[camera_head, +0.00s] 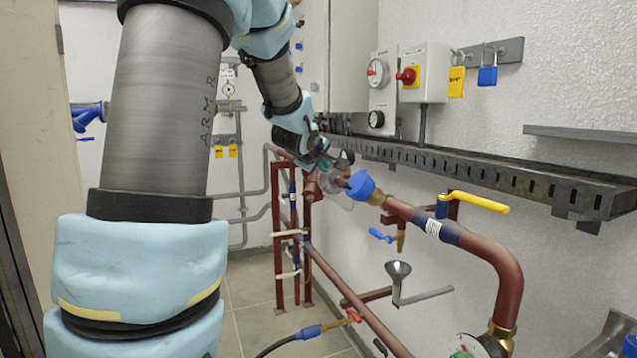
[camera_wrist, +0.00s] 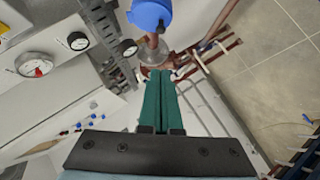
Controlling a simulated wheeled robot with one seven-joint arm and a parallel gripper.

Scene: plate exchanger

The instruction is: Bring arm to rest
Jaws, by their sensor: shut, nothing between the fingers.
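My arm reaches from the lower left up and across to the middle in the head view. My gripper (camera_head: 328,162) is at its end, near the pipework and just left of a blue fitting (camera_head: 360,186); part of it is hidden by the wrist. In the wrist view, the green fingers of my gripper (camera_wrist: 161,75) lie side by side, shut with nothing between them. The blue fitting (camera_wrist: 150,14) shows beyond the fingertips, at the top. I cannot tell whether the fingers touch the pipe.
A pipe with a yellow lever (camera_head: 475,202) runs to the right of my gripper. A slotted cable tray (camera_head: 480,170) runs along the wall above. A control box (camera_head: 425,73) is on the wall. Open floor (camera_head: 250,310) shows at the lower middle.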

